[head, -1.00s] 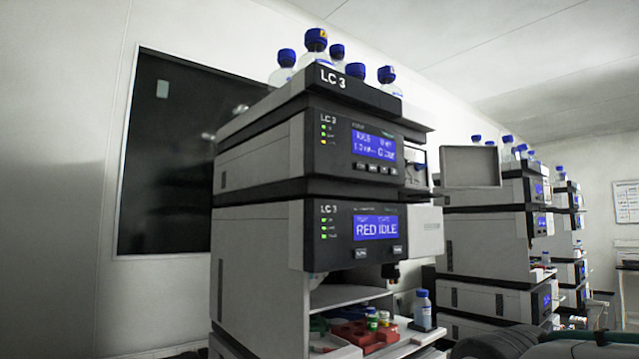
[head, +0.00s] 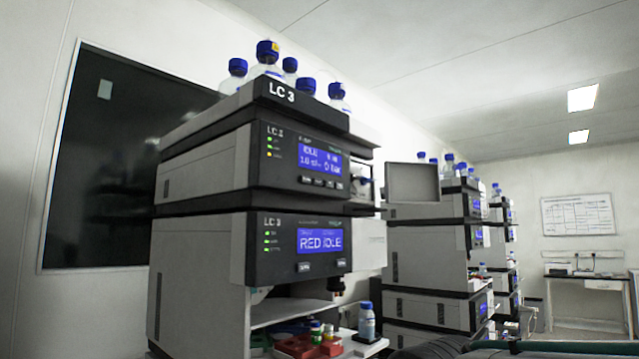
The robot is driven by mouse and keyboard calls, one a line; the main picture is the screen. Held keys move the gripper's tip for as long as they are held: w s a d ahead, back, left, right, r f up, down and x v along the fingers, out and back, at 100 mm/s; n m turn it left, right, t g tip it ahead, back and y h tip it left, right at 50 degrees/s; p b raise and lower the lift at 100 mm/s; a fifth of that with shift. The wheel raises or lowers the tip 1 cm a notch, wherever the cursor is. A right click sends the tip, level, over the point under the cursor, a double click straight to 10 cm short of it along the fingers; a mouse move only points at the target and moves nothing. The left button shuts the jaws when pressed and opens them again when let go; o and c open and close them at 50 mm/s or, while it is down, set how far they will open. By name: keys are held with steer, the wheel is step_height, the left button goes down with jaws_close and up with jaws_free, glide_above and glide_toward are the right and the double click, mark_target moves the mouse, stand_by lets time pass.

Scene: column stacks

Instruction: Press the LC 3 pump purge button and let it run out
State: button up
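The LC 3 stack (head: 200,215) stands left of centre in the head view. Its upper module, the pump (head: 300,165), has a dark front panel with a blue lit display and a row of small buttons (head: 320,182) below it. The button labels are too small to read. The lower LC 3 module (head: 295,250) shows "RED IDLE" on its display and has two buttons under it. A dark, rounded part of my arm (head: 440,347) shows at the bottom edge. My gripper's fingers are not in view.
Blue-capped bottles (head: 267,55) stand on top of LC 3. More stacks (head: 430,270) and a desk (head: 585,282) stand behind, right.

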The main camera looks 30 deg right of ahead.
jaws_close()
stand_by(1.5)
